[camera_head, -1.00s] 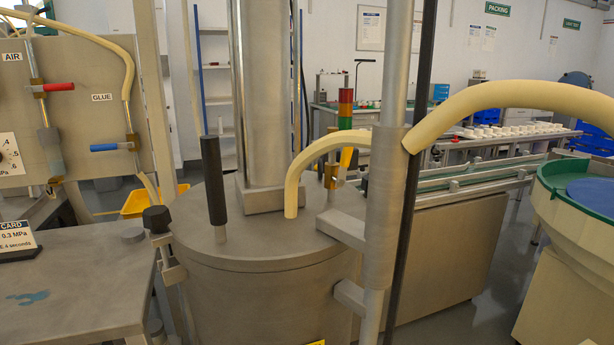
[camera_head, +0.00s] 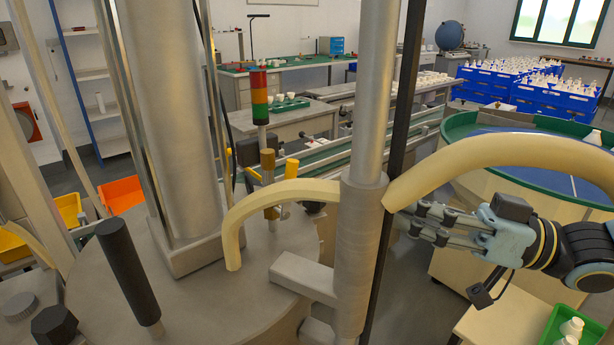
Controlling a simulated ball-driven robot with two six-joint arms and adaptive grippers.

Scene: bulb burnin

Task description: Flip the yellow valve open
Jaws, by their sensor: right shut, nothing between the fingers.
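The yellow valve handle (camera_head: 291,169) shows in the head view beside a brass-coloured fitting (camera_head: 270,166), behind the curved cream hose on the tank lid. The hose hides the lower part of the fitting, and I cannot tell the handle's exact angle. My right gripper (camera_head: 408,222) comes in from the right, below the large cream hose and just right of the vertical steel post. It is shut and empty, well apart from the valve, with the post between them. My left gripper is not in view.
The steel post (camera_head: 366,130) and the large cream hose (camera_head: 510,150) stand close to my right gripper. The tank lid (camera_head: 200,310) carries a black upright handle (camera_head: 128,275). A green-rimmed round table (camera_head: 470,122) and a green tray (camera_head: 556,325) are at right.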

